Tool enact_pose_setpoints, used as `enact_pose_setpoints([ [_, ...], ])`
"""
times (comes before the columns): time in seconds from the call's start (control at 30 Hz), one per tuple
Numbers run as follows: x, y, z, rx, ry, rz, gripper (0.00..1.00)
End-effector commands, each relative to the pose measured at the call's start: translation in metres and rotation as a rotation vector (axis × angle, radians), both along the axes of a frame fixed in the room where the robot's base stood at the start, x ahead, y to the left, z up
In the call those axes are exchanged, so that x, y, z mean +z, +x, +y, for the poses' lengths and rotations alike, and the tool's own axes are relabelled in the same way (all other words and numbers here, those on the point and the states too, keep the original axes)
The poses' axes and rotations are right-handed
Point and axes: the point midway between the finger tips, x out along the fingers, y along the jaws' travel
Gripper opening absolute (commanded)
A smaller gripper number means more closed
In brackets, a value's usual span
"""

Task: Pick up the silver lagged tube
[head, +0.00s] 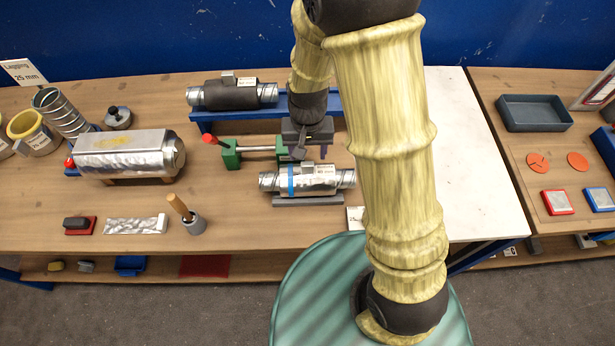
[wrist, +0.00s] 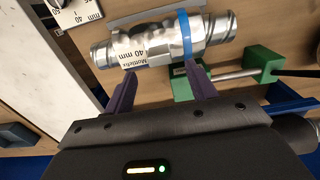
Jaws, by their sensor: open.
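A silver lagged tube (head: 312,181) with ribbed metal ends, a blue band and a label lies level on a grey rest on the bench. In the wrist view the tube (wrist: 150,47) crosses the top of the picture, its label reading 40 mm. My gripper (head: 308,152) is just behind and above the tube in the head view. In the wrist view my gripper (wrist: 160,82) is open, its two purple fingers apart and pointing toward the tube. Nothing is held between them. The fingers are partly hidden in the head view.
A green clamp with a steel rod (head: 256,149) is close behind the tube. A black-lagged tube (head: 232,95) lies on a blue stand further back. A larger foil-covered cylinder (head: 120,150) lies at left. A white board (head: 462,150) is clear at right.

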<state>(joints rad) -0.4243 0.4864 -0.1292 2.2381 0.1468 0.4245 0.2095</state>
Motion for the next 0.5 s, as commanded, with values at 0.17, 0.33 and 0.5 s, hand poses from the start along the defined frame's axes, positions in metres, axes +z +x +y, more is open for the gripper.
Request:
enact_pose_setpoints([
  [0.17,0.0,0.0,0.0,0.0,0.0,0.0,0.56],
  [0.33,-0.002,-0.001,0.0,0.0,-0.001,0.002,0.56],
  [0.5,-0.016,-0.005,-0.001,-0.002,-0.003,0.006,0.56],
])
